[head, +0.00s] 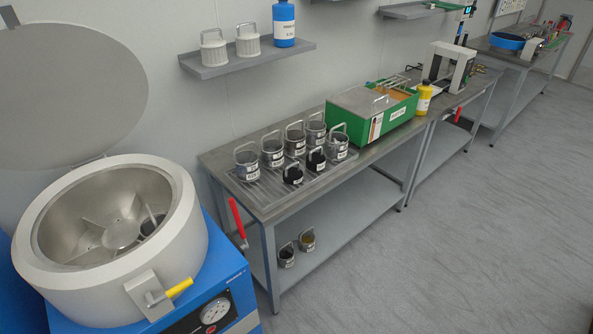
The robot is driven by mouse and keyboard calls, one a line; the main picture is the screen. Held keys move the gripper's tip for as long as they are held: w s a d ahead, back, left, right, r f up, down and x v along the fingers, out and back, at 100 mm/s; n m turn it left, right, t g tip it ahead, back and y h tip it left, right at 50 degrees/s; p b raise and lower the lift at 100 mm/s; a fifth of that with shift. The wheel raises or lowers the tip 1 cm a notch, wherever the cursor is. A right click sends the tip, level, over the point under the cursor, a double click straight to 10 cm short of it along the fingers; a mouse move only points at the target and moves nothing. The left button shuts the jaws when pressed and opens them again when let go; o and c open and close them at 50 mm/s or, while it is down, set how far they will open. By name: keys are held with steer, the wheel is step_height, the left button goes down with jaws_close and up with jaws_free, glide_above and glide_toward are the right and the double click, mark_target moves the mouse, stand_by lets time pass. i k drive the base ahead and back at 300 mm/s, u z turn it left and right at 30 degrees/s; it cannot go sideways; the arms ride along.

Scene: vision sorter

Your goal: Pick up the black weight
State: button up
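Two small black handled pieces stand at the front of a slatted rack (249,191) on the near bench. The nearer black weight (292,175) is at the left, and the other black weight (316,160) is just behind it to the right. Both have light labels and upright loop handles. Several taller metal canisters, one of them the leftmost canister (247,166), stand close behind and beside them. My gripper is not in view, so its state does not show.
An open round drum machine (188,205) with a yellow handle stands at left. A green box (402,110) and a yellow bottle (424,98) sit further along the bench. Two small containers stand on the lower shelf (335,213). The grey floor (450,240) at right is clear.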

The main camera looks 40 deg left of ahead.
mark_target(291, 175)
steer(key=u, duration=0.05)
steer(key=i, duration=0.9)
steer(key=z, duration=1.2)
steer(key=k, duration=0.1)
steer(key=u, duration=2.95)
steer(key=k, duration=0.2)
steer(key=u, duration=1.95)
